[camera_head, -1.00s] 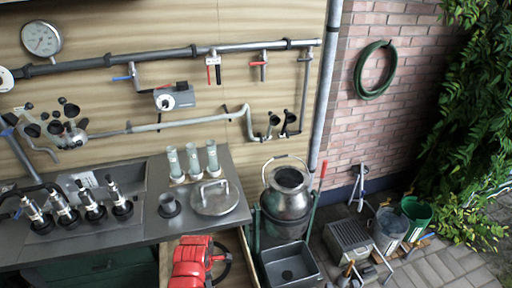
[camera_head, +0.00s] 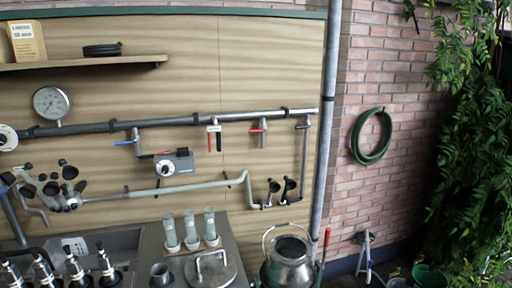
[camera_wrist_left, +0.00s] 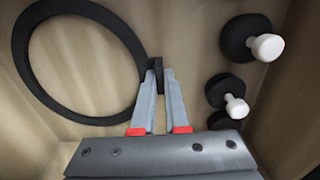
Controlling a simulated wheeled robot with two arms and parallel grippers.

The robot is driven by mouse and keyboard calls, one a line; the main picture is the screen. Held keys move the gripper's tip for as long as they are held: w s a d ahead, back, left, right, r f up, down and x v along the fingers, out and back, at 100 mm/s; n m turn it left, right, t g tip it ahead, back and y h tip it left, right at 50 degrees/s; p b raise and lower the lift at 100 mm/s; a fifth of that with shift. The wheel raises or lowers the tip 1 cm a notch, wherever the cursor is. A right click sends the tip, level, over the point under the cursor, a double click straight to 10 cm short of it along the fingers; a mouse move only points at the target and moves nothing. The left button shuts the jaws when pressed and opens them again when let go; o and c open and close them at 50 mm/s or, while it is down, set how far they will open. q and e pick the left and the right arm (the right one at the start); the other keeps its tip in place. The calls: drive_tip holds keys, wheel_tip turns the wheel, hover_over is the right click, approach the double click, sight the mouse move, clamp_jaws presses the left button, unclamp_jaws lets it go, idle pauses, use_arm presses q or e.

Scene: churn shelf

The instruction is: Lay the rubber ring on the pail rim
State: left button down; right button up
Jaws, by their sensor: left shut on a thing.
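The rubber ring (camera_wrist_left: 27,50) is a large flat black loop in the left wrist view, lying over the pale wooden floor of a box or drawer. My left gripper (camera_wrist_left: 158,76) is shut at the ring's right edge, with a small black piece between its fingertips. The steel pail (camera_head: 287,272) stands at the bottom centre of the head view, its open rim facing up and its bail handle raised. Its lower part is cut off by the picture edge. My right gripper is in neither current view.
Black discs with white knobs (camera_wrist_left: 266,47) lie right of the gripper, near the wooden wall. A round steel lid (camera_head: 212,273) and glass tubes (camera_head: 190,228) stand on the bench left of the pail. A vertical pipe (camera_head: 327,130) rises behind the pail.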

use_arm(q)
drive_tip(key=shift+r+p, duration=1)
drive_tip(key=shift+r, duration=1.65)
drive_tip(key=shift+r+p, duration=1)
drive_tip(key=shift+r, duration=2.85)
drive_tip(key=shift+s+d+p, duration=1.45)
drive_tip(key=shift+s+p, duration=0.85)
drive_tip(key=shift+s, duration=2.75)
wheel_tip(320, 180, up, 7)
drive_tip(key=p, duration=0.6)
drive_tip(key=shift+p, duration=0.3)
